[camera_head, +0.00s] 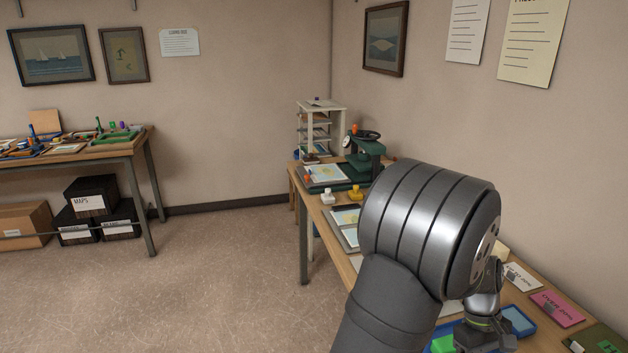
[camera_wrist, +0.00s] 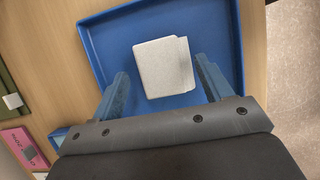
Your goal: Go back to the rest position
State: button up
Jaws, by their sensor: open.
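My gripper (camera_wrist: 162,70) is open in the wrist view, with its two fingers apart. A whitish block (camera_wrist: 164,68) lies in a blue tray (camera_wrist: 108,42), between and just beyond the fingertips. A gap shows on both sides of the block, though its height relative to the fingers is hard to tell. In the head view my arm reaches down over the right-hand table, and the lower end of my gripper is cut off by the bottom edge. The whitish block cannot be made out there.
In the head view a green press (camera_head: 366,158) and a shelf rack (camera_head: 339,125) stand at the table's far end. A pink card (camera_head: 556,308) and a white card (camera_head: 522,277) lie at the right by the wall. The floor (camera_head: 220,280) to the left is clear.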

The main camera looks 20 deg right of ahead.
jog(key=shift+r, duration=0.75)
